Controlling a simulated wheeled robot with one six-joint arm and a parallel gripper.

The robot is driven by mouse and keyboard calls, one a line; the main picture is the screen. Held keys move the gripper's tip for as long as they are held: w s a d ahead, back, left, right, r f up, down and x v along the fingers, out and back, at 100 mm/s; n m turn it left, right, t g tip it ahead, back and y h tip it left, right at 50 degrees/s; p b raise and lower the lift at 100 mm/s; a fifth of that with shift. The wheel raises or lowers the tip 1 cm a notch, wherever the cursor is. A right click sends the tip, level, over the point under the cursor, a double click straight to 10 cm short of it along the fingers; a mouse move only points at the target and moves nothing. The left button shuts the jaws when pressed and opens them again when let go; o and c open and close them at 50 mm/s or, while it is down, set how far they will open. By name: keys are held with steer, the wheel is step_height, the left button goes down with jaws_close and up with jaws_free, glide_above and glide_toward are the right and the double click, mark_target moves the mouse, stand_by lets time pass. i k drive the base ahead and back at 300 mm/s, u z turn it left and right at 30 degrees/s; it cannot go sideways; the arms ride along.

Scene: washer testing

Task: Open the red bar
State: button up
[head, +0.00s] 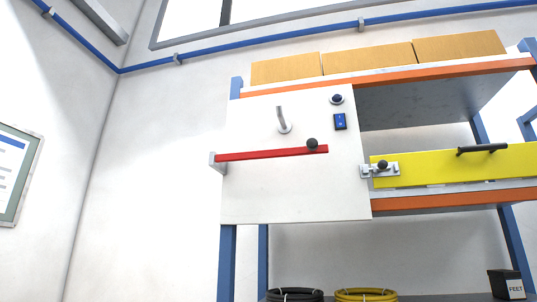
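The red bar (270,154) lies nearly level across the white panel (290,200) in the head view. Its left end meets a grey bracket (218,162) at the panel's left edge. A black round knob (312,144) sits near its right end. The right end stops short of the panel's right edge. My gripper is not in view, and nothing touches the bar.
Above the bar are a grey lever (283,121), a round dark button (337,99) and a blue switch (340,121). Right of the panel is a yellow flap (455,166) with a latch (380,169) and black handle (482,149). Coiled hoses (366,294) lie below.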

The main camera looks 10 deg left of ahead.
mark_target(312, 147)
steer(key=z, duration=1.45)
steer(key=k, duration=1.15)
steer(key=u, duration=1.4)
steer(key=i, duration=0.5)
steer(key=u, duration=0.05)
